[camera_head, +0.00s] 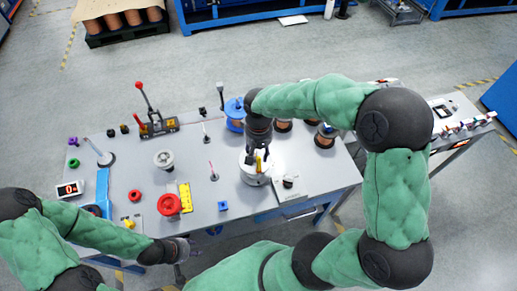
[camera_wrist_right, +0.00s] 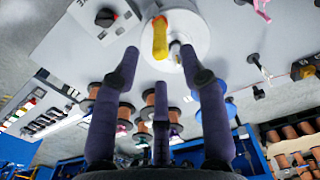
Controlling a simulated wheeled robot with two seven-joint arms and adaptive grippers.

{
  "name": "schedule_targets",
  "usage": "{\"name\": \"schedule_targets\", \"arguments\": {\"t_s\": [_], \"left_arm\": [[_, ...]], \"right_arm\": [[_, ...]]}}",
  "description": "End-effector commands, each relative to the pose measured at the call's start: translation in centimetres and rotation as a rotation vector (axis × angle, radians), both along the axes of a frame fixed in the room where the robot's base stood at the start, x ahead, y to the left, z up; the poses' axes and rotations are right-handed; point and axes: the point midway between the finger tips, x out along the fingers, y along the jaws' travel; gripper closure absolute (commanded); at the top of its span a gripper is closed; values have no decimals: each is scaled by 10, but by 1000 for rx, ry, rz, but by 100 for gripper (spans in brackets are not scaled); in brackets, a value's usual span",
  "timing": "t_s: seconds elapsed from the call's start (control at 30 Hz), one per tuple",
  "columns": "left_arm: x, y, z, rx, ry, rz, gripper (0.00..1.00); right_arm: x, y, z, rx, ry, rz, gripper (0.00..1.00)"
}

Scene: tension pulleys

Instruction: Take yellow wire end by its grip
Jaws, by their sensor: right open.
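The yellow wire-end grip (camera_head: 258,164) stands on a round white pulley base (camera_head: 252,176) right of the table's middle. In the right wrist view the yellow grip (camera_wrist_right: 160,38) shows just beyond and between my fingertips. My right gripper (camera_head: 260,149) is open, right above the grip, its dark fingers (camera_wrist_right: 163,65) spread. I see no finger closed on the grip. The wire itself is too small to make out. My left gripper (camera_head: 187,249) hangs at the table's front edge, far from the grip; its finger opening is too small to read.
A blue spool (camera_head: 235,112) and copper spools (camera_head: 325,138) stand behind my right arm. A red-handled lever clamp (camera_head: 155,125), a grey pulley (camera_head: 164,160), a red wheel (camera_head: 169,205) and a yellow plate (camera_head: 186,196) stand to the left. A dark knob (camera_head: 288,182) is close on the right.

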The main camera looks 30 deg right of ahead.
Motion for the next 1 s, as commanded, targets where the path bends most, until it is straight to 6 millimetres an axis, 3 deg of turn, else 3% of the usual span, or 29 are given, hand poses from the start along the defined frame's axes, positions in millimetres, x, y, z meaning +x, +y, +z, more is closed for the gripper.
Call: {"name": "schedule_targets", "arguments": {"t_s": [0.43, 0.87, 1.0], "left_arm": [[0, 0, -36, 0, 0, 0, 60], [0, 0, -40, 0, 0, 0, 60], [0, 0, -40, 0, 0, 0, 60]], "right_arm": [[0, 0, -48, 0, 1, 0, 57], [0, 0, -55, 0, 1, 0, 57], [0, 0, -55, 0, 0, 0, 91]]}}
